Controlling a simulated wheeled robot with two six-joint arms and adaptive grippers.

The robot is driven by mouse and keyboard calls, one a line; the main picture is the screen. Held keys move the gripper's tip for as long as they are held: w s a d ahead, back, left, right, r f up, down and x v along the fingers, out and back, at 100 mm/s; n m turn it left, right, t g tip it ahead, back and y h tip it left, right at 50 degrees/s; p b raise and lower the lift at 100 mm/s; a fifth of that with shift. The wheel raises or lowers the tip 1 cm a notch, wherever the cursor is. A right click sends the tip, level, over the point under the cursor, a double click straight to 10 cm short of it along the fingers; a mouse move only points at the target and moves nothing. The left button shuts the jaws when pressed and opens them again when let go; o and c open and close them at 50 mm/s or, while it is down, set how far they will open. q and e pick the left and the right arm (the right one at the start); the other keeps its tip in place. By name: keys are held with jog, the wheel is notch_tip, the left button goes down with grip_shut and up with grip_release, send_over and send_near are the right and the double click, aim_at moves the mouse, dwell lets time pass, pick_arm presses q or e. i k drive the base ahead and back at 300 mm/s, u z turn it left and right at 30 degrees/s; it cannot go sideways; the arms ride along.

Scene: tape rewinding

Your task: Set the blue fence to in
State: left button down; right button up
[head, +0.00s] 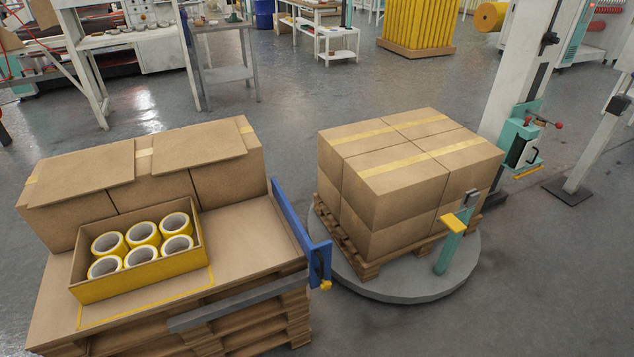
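The blue fence (294,222) is a long blue bar along the right side of the left pallet's top board (240,235). It runs from beside the cartons at the back to the board's front right corner. Its front end has a blue upright plate with a small yellow knob (326,286) low down. A gap shows between the fence and the open carton of tape rolls (140,285). Whether the fence is locked cannot be told. Neither of my grippers is in view.
A grey bar (237,303) runs along the board's front edge. Several closed cartons (150,175) stand behind the tape rolls. Right of the fence, stacked cartons (400,180) stand on a pallet on a round grey turntable (400,285). Open floor lies at front right.

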aim_at(319, 255)
jog(key=u, duration=1.7)
jog(key=k, duration=0.4)
jog(key=z, duration=0.3)
